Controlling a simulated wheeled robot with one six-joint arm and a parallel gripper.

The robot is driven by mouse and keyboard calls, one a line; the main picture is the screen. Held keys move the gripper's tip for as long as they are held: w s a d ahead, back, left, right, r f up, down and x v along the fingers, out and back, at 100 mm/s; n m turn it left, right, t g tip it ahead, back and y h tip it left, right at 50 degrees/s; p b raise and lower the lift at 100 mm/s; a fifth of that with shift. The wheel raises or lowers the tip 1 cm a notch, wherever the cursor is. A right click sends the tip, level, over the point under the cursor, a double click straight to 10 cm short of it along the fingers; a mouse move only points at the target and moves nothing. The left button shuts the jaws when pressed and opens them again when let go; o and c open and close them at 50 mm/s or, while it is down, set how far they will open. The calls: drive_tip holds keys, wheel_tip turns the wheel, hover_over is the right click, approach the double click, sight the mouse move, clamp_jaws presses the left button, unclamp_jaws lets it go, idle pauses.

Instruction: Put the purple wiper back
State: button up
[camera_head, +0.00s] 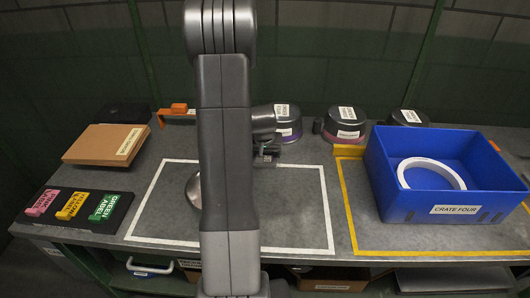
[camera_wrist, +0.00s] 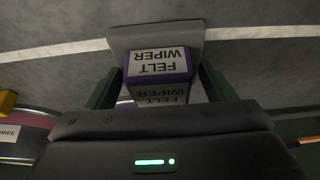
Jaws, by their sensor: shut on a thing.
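The purple wiper (camera_wrist: 158,68) shows in the wrist view with "FELT WIPER" labels on its faces and a grey flat piece at its far end. My gripper (camera_wrist: 157,88) is shut on it, with a dark finger on each side. In the head view my gripper (camera_head: 267,150) is above the back of the white-taped area, just in front of a dark round pot with a purple band (camera_head: 288,128). The wiper is too small and too hidden there to make out clearly. I cannot tell whether it touches anything below.
Two more dark round pots (camera_head: 345,128) stand along the back right. A blue crate (camera_head: 445,210) holds a white ring (camera_head: 432,163). A cardboard box (camera_head: 105,144) and a black label rack (camera_head: 75,210) are at left. A round metallic thing (camera_head: 193,190) is partly behind my arm.

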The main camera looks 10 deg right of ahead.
drive_tip(key=shift+f+b, duration=0.2)
drive_tip(key=shift+b, duration=0.1)
drive_tip(key=o, duration=1.1)
drive_tip(key=shift+r, duration=0.15)
drive_tip(key=shift+r+p, duration=0.3)
drive_tip(key=shift+r, duration=0.2)
drive_tip(key=v, duration=1.1)
drive_tip(key=shift+s+a+r, duration=0.1)
drive_tip(key=shift+s, duration=0.15)
